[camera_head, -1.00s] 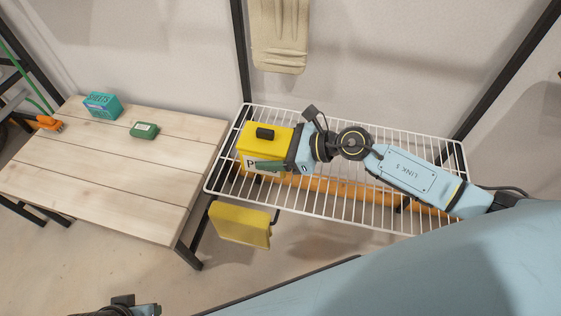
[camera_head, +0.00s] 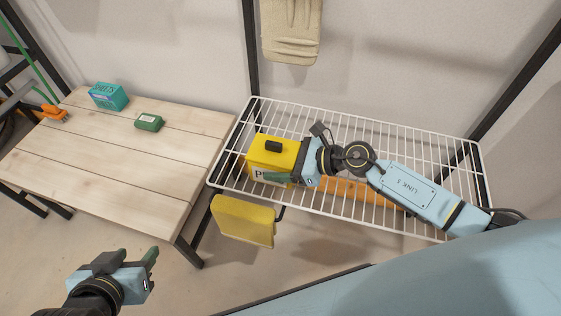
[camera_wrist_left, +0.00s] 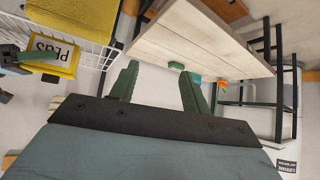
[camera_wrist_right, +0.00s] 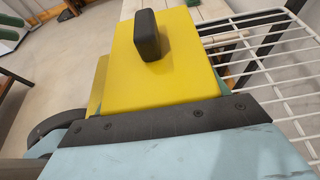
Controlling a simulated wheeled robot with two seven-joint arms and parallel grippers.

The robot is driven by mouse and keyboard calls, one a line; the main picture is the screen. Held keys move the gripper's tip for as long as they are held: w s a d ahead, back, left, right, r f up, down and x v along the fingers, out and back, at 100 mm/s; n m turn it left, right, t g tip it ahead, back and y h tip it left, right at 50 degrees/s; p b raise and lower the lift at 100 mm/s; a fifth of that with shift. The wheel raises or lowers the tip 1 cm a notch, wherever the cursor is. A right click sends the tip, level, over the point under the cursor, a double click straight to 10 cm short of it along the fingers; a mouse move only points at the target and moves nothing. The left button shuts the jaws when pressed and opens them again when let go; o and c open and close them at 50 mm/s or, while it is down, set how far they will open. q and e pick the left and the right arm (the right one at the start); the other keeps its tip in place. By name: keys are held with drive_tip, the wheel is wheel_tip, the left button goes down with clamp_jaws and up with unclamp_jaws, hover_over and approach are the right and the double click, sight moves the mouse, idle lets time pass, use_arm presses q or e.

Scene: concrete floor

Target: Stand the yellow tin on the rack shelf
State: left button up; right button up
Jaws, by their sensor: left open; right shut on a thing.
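The yellow tin (camera_head: 272,150), with a dark cap and a white label, is upright at the left end of the white wire rack shelf (camera_head: 360,205). It also shows in the right wrist view (camera_wrist_right: 185,75) and in the left wrist view (camera_wrist_left: 62,62). My right gripper (camera_head: 280,178) is shut on the tin, its fingers at the tin's sides. Whether the tin's base touches the wires is hard to tell. My left gripper (camera_head: 150,265) is open and empty, low in front of the wooden table, and its two fingers show apart in the left wrist view (camera_wrist_left: 160,90).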

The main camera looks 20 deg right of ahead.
use_arm(q)
drive_tip(key=shift+w+d+r, duration=0.1)
drive_tip(key=shift+w, duration=0.05)
drive_tip(key=shift+w+d+r+t, duration=0.1)
drive_tip(key=shift+w+r+t, duration=0.1)
drive_tip(key=shift+w+t, duration=0.1)
use_arm(e)
drive_tip(key=shift+f, duration=0.1)
use_arm(q)
drive_tip(key=shift+r, duration=0.1)
use_arm(e)
drive_tip(key=o, duration=1.3)
drive_tip(key=shift+f, duration=0.1)
use_arm(q)
drive_tip(key=shift+d, duration=0.1)
